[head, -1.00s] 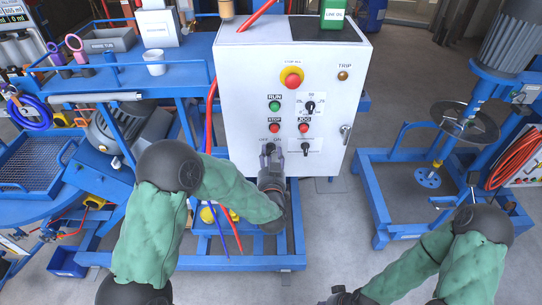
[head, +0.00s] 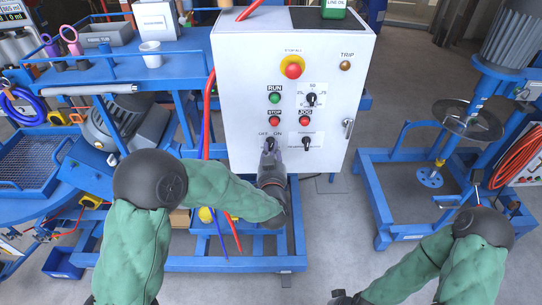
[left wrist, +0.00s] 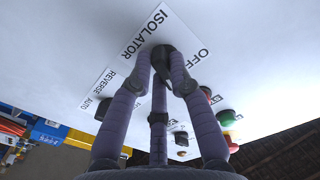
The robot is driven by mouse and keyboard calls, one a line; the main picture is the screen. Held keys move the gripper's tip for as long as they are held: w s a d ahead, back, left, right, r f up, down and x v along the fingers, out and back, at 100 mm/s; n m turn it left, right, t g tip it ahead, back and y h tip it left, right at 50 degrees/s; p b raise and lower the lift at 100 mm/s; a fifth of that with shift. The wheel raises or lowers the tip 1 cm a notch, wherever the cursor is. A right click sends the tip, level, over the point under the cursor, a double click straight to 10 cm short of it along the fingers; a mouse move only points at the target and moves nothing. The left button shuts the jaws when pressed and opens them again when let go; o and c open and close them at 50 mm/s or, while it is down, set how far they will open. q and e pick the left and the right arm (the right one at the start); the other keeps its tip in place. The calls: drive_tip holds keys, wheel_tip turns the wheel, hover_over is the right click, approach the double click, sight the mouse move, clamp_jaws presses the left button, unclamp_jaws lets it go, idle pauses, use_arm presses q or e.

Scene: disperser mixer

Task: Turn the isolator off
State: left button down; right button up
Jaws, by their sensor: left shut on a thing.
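The isolator knob (head: 270,141) is a small dark rotary switch at the lower left of the white control panel (head: 240,90), under an OFF/ON label. My left gripper (head: 269,151) is at it and hides most of it. In the left wrist view the gripper's fingers (left wrist: 163,62) are closed around the dark isolator knob (left wrist: 160,50), by the words ISOLATOR and OFF. The knob's exact angle is hard to tell. My right gripper (head: 346,298) shows only in part at the bottom edge, away from the panel; its jaws are unclear.
Close above the isolator are the red STOP button (head: 274,121) and green RUN button (head: 275,98). Another dark selector (head: 307,143) sits to its right. A red emergency stop (head: 292,70) is higher up. A blue frame stands below the panel.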

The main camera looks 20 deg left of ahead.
use_arm(q)
drive_tip(key=shift+d+r+n+b, duration=0.1)
drive_tip(key=shift+n+b, duration=2.6)
drive_tip(key=shift+n, duration=0.25)
drive_tip(key=shift+d+r+n+b, duration=0.1)
drive_tip(key=shift+n+b, duration=2.6)
drive_tip(key=shift+n, duration=0.25)
drive_tip(key=c, duration=1.1)
unclamp_jaws()
drive_tip(key=shift+c, duration=0.2)
drive_tip(key=v, duration=1.2)
